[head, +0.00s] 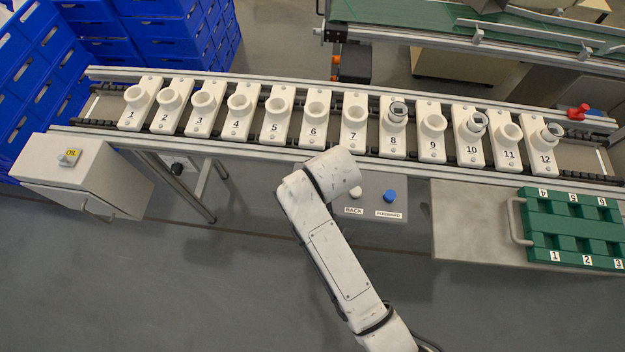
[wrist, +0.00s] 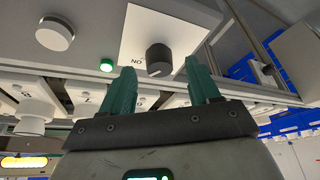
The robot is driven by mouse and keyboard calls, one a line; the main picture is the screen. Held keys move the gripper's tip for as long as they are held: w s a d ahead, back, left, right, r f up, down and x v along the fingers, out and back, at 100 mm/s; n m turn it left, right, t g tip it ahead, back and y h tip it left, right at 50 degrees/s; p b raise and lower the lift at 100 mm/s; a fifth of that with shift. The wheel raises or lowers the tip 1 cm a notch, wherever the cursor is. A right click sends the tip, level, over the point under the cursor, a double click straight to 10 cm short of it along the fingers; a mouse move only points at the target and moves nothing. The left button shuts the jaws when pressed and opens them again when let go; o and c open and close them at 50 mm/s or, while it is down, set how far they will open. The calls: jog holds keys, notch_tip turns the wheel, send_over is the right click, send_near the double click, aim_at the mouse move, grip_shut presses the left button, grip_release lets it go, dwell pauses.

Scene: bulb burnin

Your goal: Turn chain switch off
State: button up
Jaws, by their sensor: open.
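A dark round rotary switch (wrist: 159,59) sits on a white plate (wrist: 185,20) in the wrist view, with an upside-down "ON" label to its left. A light mark shows near its lower edge. A green lamp (wrist: 106,65) beside the plate looks lit. My gripper (wrist: 164,70) is open, its two green fingers pointing up at the plate. In the picture the knob is between the fingertips; whether they touch it I cannot tell. In the head view my arm covers the area below the conveyor, and the gripper and switch are hidden.
A conveyor (head: 290,147) carries several numbered white sockets, some with clear glass bulbs. A blue button (head: 389,196) is marked FORWARD, and a pale button (head: 355,193) BACK. A box (head: 75,180) labelled OIL is left. A green rack (head: 570,225) is right.

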jog(key=shift+w+a+f, duration=0.1)
jog(key=shift+w+f, duration=0.1)
jog(key=shift+f, duration=0.4)
jog(key=shift+c, duration=0.4)
jog(key=c, duration=0.9)
jog(key=shift+c, duration=0.2)
